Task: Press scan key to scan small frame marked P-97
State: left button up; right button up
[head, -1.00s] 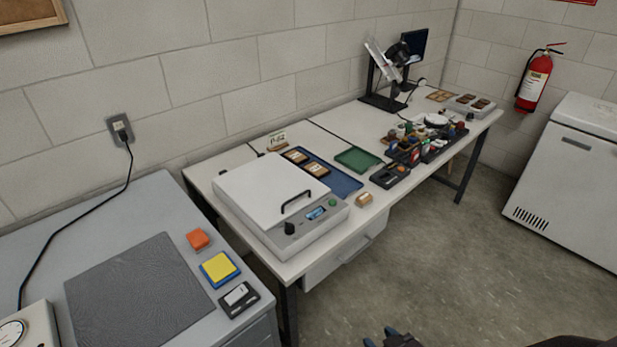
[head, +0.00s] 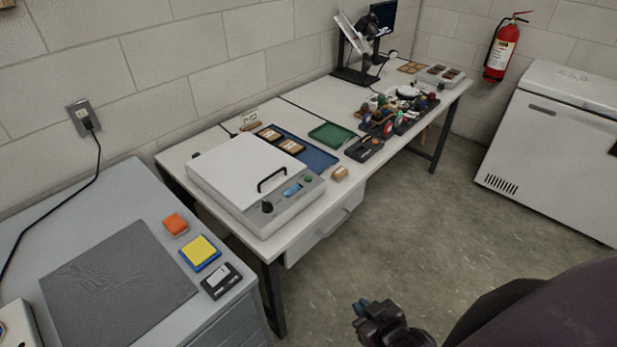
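A flatbed scanner (head: 246,180) with a closed white lid and a dark handle stands on the near end of the white table. Its front panel has a black knob, a small blue display (head: 292,190) and a green key (head: 308,179). Two small brown frames (head: 270,135) lie in a blue tray (head: 318,160) behind it; their marks are too small to read. A small label card (head: 249,118) stands by the wall, its text unclear. My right gripper (head: 361,306) is at the bottom, over the floor, well apart from the scanner; its opening is unclear. My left gripper is out of view.
A grey cabinet at left holds a dark mat (head: 115,285), an orange block (head: 175,224), a yellow-topped pad (head: 200,252) and a black box (head: 221,280). A green tray (head: 331,134) and clutter lie farther along the table. Open floor (head: 400,215) separates table and white freezer (head: 555,150).

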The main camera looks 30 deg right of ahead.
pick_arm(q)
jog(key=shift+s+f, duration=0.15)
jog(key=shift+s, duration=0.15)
pick_arm(e)
grip_shut()
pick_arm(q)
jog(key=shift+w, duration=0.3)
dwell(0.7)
